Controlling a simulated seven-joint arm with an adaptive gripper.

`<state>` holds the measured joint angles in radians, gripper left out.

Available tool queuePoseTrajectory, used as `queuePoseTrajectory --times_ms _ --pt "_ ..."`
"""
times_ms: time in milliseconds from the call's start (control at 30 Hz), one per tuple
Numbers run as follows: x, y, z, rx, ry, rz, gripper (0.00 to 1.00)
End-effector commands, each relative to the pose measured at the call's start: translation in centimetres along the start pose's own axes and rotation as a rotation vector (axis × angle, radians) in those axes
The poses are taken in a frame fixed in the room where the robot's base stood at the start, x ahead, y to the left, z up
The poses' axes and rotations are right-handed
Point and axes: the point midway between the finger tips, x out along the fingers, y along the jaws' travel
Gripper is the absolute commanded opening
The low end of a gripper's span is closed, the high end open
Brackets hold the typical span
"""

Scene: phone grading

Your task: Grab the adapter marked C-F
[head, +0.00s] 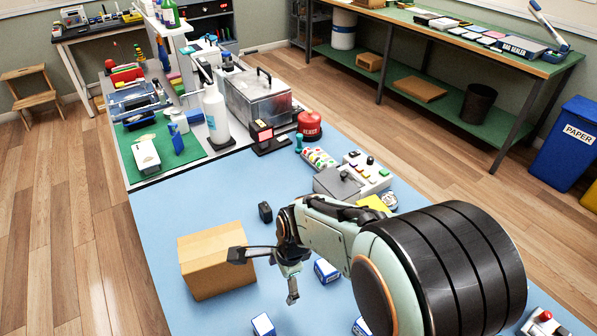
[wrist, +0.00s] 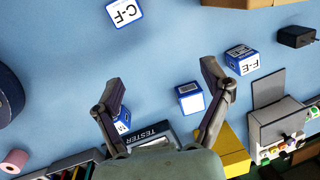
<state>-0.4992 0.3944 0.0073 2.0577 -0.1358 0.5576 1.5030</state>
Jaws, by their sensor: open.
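The adapter marked C-F (wrist: 125,12) is a small white-and-blue box at the top of the wrist view, cut by the frame edge. By layout it seems to be the box at the bottom edge of the head view (head: 262,325), its marking unreadable there. My gripper (wrist: 162,72) is open and empty above the mat. Its fingers are spread, and C-F lies beyond the fingertips, apart from them. In the head view my gripper (head: 266,276) hangs beside the cardboard box.
A similar box marked F-E (wrist: 242,60) lies near the right finger. Another blue-and-white box (wrist: 190,97) lies between the fingers' lines, and one (wrist: 121,120) is partly behind the left finger. A black adapter (wrist: 296,37) and cardboard box (head: 215,262) are near. Blue mat (head: 185,215) is clear at left.

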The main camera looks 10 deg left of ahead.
Motion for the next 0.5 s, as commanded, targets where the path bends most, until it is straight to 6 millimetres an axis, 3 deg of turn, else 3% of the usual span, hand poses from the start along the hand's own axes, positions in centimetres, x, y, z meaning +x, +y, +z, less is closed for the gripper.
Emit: queuePoseTrajectory --times_ms 33,100,200,500 --pt "2.1 0.6 1.4 -0.038 -0.013 0.055 0.78" --pt "4.0 1.7 2.9 -0.076 -0.024 0.114 0.78" --pt "5.5 2.7 4.2 -0.114 -0.031 0.159 0.78" --pt "9.6 3.5 4.6 -0.124 -0.032 0.163 0.78"
